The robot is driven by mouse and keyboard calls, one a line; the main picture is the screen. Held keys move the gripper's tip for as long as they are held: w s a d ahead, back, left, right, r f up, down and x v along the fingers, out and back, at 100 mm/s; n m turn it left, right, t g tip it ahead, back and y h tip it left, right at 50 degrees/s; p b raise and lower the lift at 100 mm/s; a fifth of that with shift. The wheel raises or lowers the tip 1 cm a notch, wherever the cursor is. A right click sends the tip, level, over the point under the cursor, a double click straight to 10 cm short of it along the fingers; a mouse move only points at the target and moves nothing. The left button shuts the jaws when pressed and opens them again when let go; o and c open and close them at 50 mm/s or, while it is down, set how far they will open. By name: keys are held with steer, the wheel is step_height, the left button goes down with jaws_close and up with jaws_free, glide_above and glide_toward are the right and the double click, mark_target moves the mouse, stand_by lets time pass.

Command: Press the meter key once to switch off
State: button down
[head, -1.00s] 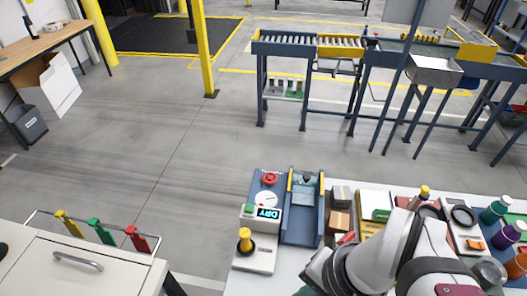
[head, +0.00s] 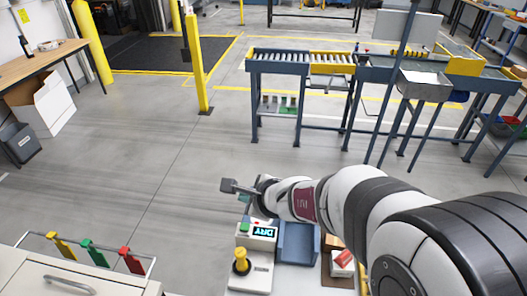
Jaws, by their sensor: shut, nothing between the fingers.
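The meter (head: 262,243) stands on the bench at the bottom middle of the head view. Its lit display (head: 262,232) reads "DRY". A green key (head: 244,227) sits at the left of the display, and a small red spot shows just above the display. I cannot tell from its marking which one is the meter key. My gripper (head: 226,186) is shut and empty. In the picture it is above and slightly left of the meter, apart from it. My arm hides the bench area behind the meter.
A yellow knob (head: 241,262) on a dark collar rises just in front of the meter. A blue tray (head: 298,243) stands to its right, under my arm. A red and white item (head: 343,262) lies farther right.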

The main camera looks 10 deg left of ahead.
mark_target(248, 229)
steer(key=shift+f, duration=4.4)
steer(key=shift+f, duration=0.4)
steer(key=shift+f, duration=0.45)
steer(key=shift+r, duration=0.85)
steer(key=shift+r, duration=2.55)
